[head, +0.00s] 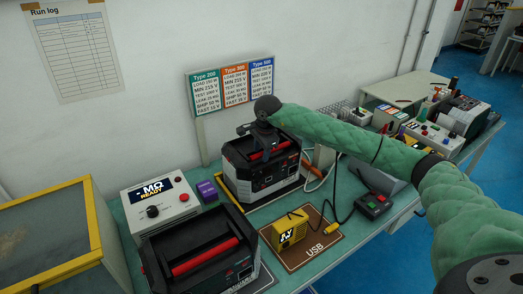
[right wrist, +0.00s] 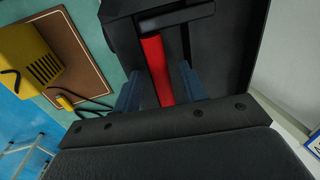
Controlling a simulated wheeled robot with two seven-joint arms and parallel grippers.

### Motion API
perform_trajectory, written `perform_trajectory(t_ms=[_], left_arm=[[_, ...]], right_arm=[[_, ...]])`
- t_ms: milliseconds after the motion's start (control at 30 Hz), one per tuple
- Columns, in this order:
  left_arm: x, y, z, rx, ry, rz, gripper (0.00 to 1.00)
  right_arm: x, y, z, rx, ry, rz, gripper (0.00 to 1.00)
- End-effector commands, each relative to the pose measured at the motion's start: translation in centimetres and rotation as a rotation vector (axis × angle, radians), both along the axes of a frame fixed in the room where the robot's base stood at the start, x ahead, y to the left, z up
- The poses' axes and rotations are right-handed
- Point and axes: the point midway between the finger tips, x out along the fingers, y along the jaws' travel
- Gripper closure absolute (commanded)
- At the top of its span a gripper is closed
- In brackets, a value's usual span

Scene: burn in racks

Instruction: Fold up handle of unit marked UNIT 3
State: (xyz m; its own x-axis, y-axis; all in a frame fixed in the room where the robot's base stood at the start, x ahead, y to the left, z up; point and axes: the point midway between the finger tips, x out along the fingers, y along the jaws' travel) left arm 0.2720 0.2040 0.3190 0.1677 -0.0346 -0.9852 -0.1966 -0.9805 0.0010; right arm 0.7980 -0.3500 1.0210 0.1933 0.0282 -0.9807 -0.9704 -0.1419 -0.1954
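Two black units with red handle grips stand on the green bench in the head view: a rear unit (head: 262,180) and a front unit (head: 165,265). I cannot read a UNIT 3 marking on either one. My right gripper (head: 265,153) is over the rear unit, pointing down at its handle. In the right wrist view, the red grip (right wrist: 158,70) runs between the two blue fingers of my right gripper (right wrist: 160,92). The fingers are open, with a small gap showing on each side of the grip. My left gripper is not in view.
A meter reading READY (head: 158,205) and a purple block (head: 207,191) stand left of the rear unit. A cabled button box (head: 373,204) is at the right. A yellow-edged case (head: 92,222) is at the left.

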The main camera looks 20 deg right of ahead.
Motion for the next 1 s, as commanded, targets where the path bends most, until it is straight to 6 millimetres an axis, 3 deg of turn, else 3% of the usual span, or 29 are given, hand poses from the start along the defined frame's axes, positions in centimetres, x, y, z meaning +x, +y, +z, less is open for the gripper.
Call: perform_trajectory(t_ms=[33, 200, 233, 267, 300, 333, 1000], left_arm=[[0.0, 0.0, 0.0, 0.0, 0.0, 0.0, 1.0], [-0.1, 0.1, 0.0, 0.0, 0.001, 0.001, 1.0], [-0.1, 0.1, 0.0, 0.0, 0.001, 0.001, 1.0], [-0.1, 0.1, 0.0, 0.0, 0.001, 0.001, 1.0], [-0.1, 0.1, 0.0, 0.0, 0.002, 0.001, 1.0], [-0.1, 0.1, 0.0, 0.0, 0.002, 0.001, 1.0], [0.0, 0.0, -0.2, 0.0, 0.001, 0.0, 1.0]], right_arm=[[0.0, 0.0, 0.0, 0.0, 0.0, 0.0, 0.69], [0.0, 0.0, 0.0, 0.0, 0.0, 0.0, 1.0], [0.0, 0.0, 0.0, 0.0, 0.0, 0.0, 1.0], [0.0, 0.0, 0.0, 0.0, 0.0, 0.0, 0.84], [0.0, 0.0, 0.0, 0.0, 0.0, 0.0, 0.92], [0.0, 0.0, 0.0, 0.0, 0.0, 0.0, 0.94], [0.2, 0.0, 1.7, 0.0, -0.002, 0.0, 0.94]])
